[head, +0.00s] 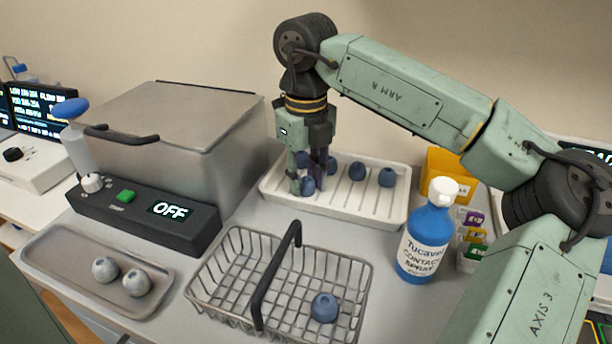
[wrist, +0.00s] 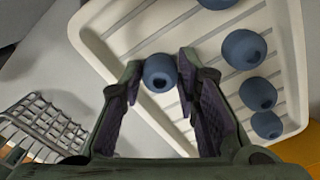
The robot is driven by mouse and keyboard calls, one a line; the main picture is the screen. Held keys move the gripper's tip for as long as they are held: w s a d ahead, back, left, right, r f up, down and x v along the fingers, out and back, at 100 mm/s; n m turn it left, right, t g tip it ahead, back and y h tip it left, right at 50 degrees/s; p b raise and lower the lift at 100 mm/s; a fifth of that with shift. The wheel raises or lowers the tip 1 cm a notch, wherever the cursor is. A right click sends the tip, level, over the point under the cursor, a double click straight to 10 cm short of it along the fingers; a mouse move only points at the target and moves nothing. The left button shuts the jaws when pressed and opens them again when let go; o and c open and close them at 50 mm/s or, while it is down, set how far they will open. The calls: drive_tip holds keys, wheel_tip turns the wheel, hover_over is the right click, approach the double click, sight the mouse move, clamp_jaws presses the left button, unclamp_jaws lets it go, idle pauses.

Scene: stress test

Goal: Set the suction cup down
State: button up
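My gripper (head: 308,186) points down over the left end of the white ribbed tray (head: 365,212). Its fingers are on both sides of a blue-grey suction cup (wrist: 160,74), which sits at the fingertips in the wrist view and seems to touch both pads. The cup is low over the tray; I cannot tell whether it touches the tray's surface. Several more blue suction cups stand in a row along the tray's back side, among them one at the right (head: 386,177). Another suction cup (head: 324,307) is in the wire basket (head: 217,302).
Two paler suction cups lie in a grey tray (head: 62,262) at front left. A metal box with a lid (head: 175,125) and a display reading OFF stands behind. A blue spray bottle (head: 424,240) and a yellow bin (head: 445,165) stand right of the white tray.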

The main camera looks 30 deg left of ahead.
sight(306, 179)
drive_tip(key=shift+o, duration=0.4)
drive_tip(key=shift+r, duration=0.1)
drive_tip(key=shift+r, duration=0.25)
wheel_tip(306, 179, up, 12)
drive_tip(key=shift+f, duration=0.15)
